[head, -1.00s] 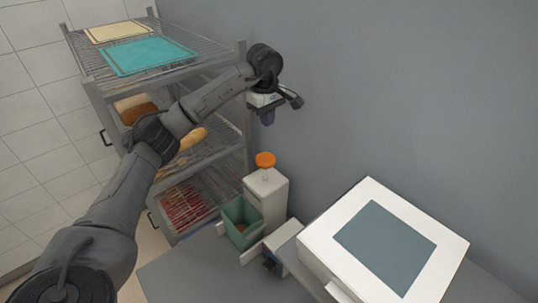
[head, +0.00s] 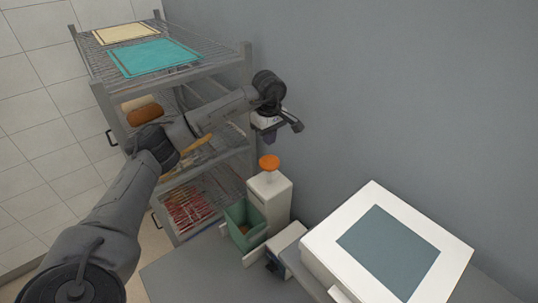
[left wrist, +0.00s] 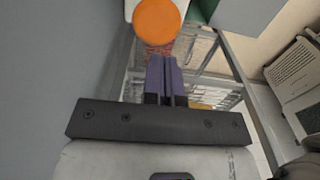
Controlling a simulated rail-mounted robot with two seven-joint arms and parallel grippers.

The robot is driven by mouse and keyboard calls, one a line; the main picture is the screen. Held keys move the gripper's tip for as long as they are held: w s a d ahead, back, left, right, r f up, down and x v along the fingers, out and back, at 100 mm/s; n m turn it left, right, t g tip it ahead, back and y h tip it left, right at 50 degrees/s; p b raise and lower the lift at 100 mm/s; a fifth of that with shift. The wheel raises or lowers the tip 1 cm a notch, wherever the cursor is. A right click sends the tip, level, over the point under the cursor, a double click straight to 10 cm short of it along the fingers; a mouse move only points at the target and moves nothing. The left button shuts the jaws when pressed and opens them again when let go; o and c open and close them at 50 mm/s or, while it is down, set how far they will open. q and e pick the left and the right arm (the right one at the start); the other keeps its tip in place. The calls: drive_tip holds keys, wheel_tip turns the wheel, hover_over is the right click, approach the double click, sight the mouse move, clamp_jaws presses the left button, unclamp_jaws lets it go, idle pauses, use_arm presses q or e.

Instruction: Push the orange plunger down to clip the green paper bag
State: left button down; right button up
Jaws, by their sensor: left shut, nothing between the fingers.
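The orange plunger (head: 269,162) stands raised on top of the white clipping device (head: 270,198). The green paper bag (head: 238,225) stands open at the device's front left, with something brown inside. My left gripper (head: 271,139) is shut and empty, pointing down a little above the plunger, with a gap between them. In the left wrist view the purple fingertips (left wrist: 162,62) are pressed together, and the round orange plunger top (left wrist: 157,20) shows just beyond them. A corner of the green bag (left wrist: 202,12) shows at the top. My right gripper is not in view.
A wire rack (head: 103,90) with a teal mat (head: 155,57), a cream mat and bread stands behind on the left. A white box with a grey panel (head: 388,246) stands to the right. A grey wall rises close behind the device.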

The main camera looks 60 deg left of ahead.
sight(269, 161)
use_arm(q)
wheel_tip(269, 161, down, 8)
drive_tip(key=shift+r+p, duration=0.2)
drive_tip(key=shift+p, duration=0.75)
drive_tip(key=shift+f+b, duration=0.3)
drive_tip(key=shift+f, duration=0.05)
wheel_tip(269, 161, down, 6)
drive_tip(key=b, duration=0.4)
drive_tip(key=shift+w, duration=0.1)
